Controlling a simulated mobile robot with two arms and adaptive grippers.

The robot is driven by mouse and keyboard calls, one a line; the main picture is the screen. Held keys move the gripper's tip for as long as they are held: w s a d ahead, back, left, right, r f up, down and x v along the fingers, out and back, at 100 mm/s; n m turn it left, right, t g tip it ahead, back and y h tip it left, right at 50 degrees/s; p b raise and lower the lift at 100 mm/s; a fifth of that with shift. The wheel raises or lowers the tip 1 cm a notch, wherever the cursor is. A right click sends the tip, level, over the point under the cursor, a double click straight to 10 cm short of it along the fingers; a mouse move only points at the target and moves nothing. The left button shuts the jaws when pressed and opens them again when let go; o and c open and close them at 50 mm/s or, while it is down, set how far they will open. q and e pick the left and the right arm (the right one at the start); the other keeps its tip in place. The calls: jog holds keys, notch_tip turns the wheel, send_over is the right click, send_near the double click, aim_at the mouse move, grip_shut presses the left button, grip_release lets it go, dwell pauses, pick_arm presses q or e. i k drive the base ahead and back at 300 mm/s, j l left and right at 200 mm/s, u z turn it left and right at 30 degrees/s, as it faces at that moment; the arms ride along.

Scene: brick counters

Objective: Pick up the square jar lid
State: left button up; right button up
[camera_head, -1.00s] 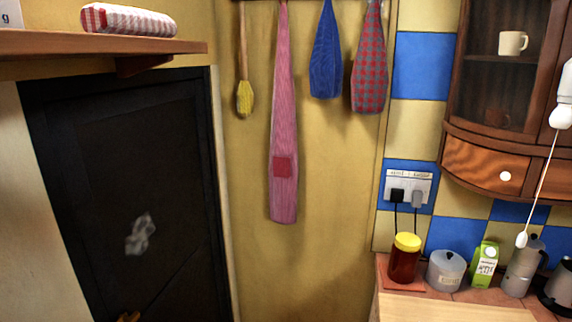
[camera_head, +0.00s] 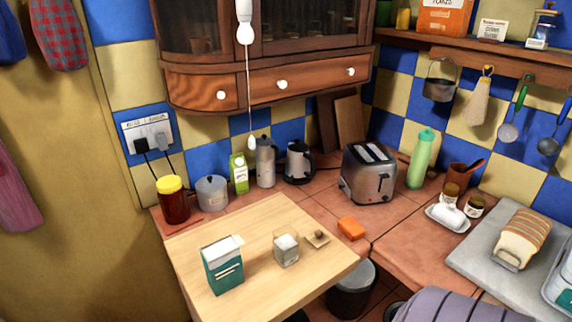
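The square jar lid (camera_head: 317,238) is a small flat tan square with a dark round knob. It lies on the light wooden board (camera_head: 205,262), near its right edge. Just left of it stands a small square jar (camera_head: 286,250), glassy with pale contents; its top looks open. The lid and jar are close together but appear apart. Neither of my grippers is in view.
A teal-and-white carton (camera_head: 222,265) stands on the board left of the jar. An orange block (camera_head: 351,228) lies on the tiled counter to the right. A toaster (camera_head: 368,172) stands behind. A dark bin (camera_head: 352,288) is below the board's right edge.

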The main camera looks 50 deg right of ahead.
aim_at(317, 238)
jog(key=z, duration=1.45)
